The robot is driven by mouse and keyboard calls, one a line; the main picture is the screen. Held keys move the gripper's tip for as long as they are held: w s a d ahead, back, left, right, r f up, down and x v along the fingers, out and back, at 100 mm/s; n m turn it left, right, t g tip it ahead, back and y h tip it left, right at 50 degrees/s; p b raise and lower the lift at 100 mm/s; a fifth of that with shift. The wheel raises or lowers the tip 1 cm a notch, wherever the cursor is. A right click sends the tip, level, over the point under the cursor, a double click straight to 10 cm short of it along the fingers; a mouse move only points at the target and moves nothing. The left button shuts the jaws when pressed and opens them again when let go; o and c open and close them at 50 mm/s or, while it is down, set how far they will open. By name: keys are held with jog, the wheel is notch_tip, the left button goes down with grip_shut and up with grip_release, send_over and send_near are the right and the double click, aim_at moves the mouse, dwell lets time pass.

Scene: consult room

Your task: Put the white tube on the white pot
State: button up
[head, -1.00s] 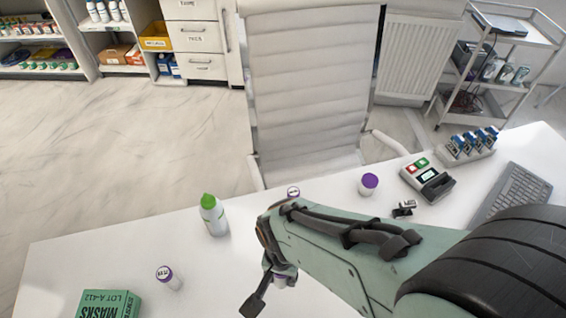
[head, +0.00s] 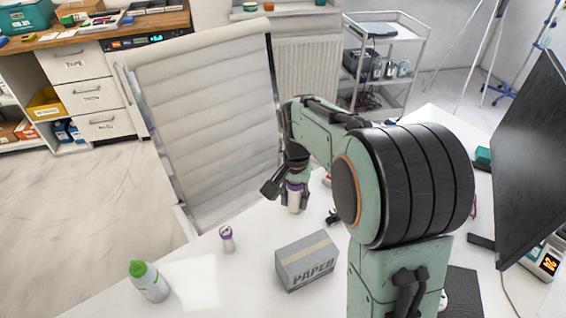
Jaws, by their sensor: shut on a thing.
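My gripper (head: 284,180) points down over the desk, shut on a white tube. Directly at and below the fingers is a white cylindrical body with a purple band (head: 295,201). Tube and pot cannot be told apart there, nor whether they touch; the fingers and arm cover part of it. No separate white pot shows clearly elsewhere on the desk. Another white tube with a purple top (head: 227,239) stands upright on the desk, left of and nearer than the gripper.
A white bottle with a green cap (head: 150,281) stands at the front left. A grey PAPER box (head: 306,262) sits in front of the gripper. A small dark clip (head: 332,216) lies right of it. A monitor (head: 545,165) stands at right; a chair (head: 205,110) is behind the desk.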

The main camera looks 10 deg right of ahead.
jog(key=shift+m, duration=0.5)
jog(key=w+d+f, duration=0.1)
jog(key=w+f, duration=0.2)
jog(key=w, duration=0.1)
jog(key=w+d+f, duration=0.2)
jog(key=w+f, duration=0.1)
jog(key=w, duration=0.1)
jog(key=w+d+f, duration=0.2)
jog(key=w+f, duration=0.2)
jog(key=w, duration=0.1)
jog(key=shift+w+f, duration=0.2)
jog(key=shift+f, duration=1.6)
jog(key=o, duration=0.9)
jog(key=shift+f, duration=0.15)
